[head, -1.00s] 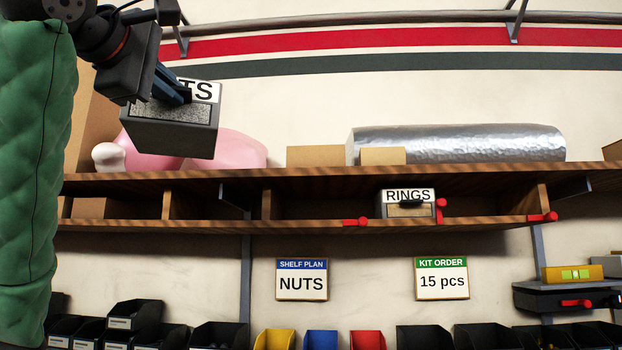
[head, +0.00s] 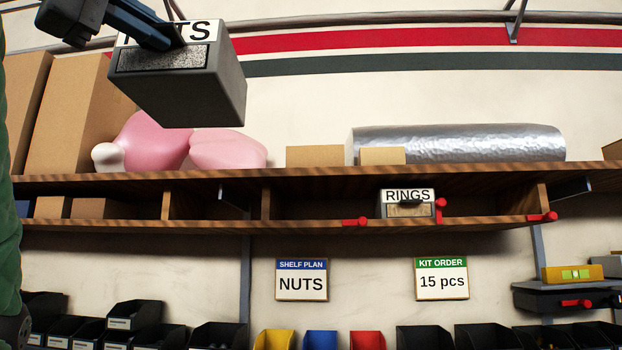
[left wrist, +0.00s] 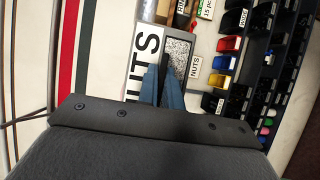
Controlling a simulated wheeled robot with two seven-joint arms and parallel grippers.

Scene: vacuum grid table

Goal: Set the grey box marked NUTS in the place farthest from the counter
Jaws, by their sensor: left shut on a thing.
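The grey box marked NUTS (head: 190,90) is held high at the upper left of the head view, in front of the wall and above the shelf. My left gripper (head: 172,40) is shut on its labelled side, and its blue fingers partly cover the label. The left wrist view shows the white NUTS label (left wrist: 147,62) beside the blue fingers (left wrist: 163,88). The wooden shelf (head: 215,226) has low compartments split by dividers. A RINGS box (head: 408,211) sits in the right one; the compartments left of it look empty near the middle. My right gripper is not in view.
Pink bundles (head: 228,150), cartons (head: 80,115) and a silver roll (head: 460,144) lie on the shelf top. Signs (head: 302,284) hang below, above several bins (head: 366,340). A dark device with a yellow top (head: 572,275) is at right.

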